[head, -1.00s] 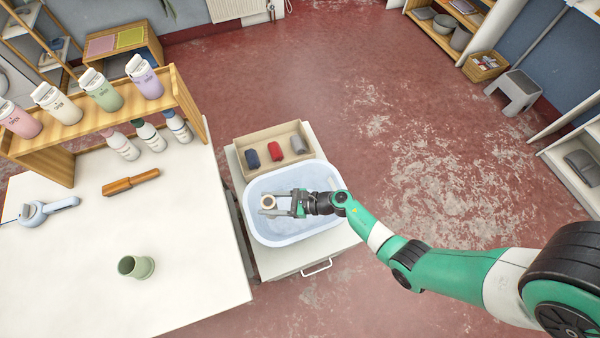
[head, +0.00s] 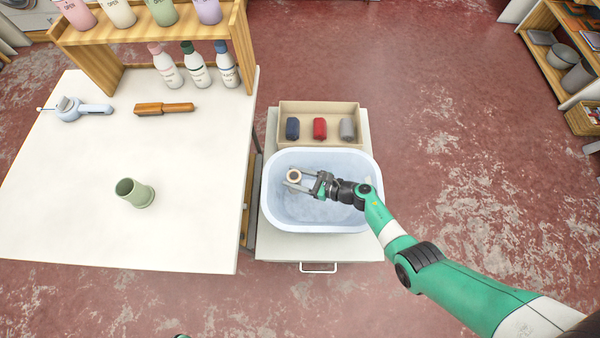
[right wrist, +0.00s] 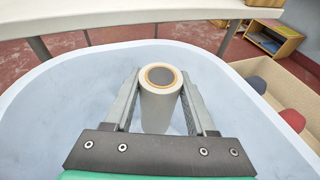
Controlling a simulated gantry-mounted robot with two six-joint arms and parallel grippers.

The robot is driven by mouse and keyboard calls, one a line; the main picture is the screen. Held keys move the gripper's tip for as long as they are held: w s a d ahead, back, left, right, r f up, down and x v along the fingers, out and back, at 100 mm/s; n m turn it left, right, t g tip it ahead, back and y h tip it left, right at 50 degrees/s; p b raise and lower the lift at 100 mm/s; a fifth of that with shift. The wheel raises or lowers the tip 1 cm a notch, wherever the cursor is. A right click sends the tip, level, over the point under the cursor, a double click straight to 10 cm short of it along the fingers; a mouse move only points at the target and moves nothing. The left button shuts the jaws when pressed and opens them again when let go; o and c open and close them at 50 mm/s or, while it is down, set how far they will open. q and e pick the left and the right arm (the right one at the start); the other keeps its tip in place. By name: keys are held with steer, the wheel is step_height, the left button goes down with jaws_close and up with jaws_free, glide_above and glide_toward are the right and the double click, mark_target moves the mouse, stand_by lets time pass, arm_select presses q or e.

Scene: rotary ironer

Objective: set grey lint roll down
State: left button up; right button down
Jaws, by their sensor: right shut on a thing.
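The lint roll (head: 294,175) is a pale grey-white cylinder with a tan ring at its core end. It stands upright between the fingers of my right gripper (head: 298,181), which is shut on it. In the right wrist view the roll (right wrist: 160,106) sits between the two fingers, its ring end facing the camera. My right gripper is over the pale blue tub (head: 315,226), and the roll appears within the tub's outline. I cannot tell whether the roll touches the tub's bottom. My left gripper is not in view.
A tan box (head: 283,109) with navy (head: 292,128), red (head: 319,128) and grey (head: 347,129) rolled items stands behind the tub. The white table (head: 80,215) at the left holds a green cup (head: 134,193) and a wooden-handled tool (head: 164,108). Its front is mostly clear.

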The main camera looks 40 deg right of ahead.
steer(key=shift+f+b, duration=1.55)
steer(key=shift+f, duration=0.7)
steer(key=shift+c, duration=1.1)
jaws_free()
steer(key=shift+r, duration=0.15)
steer(key=shift+r+p, duration=0.25)
steer(key=shift+p, duration=0.2)
steer(key=p+v, duration=0.4)
steer(key=v, duration=0.7)
steer(key=shift+s+d, duration=0.3)
steer(key=shift+s, duration=0.05)
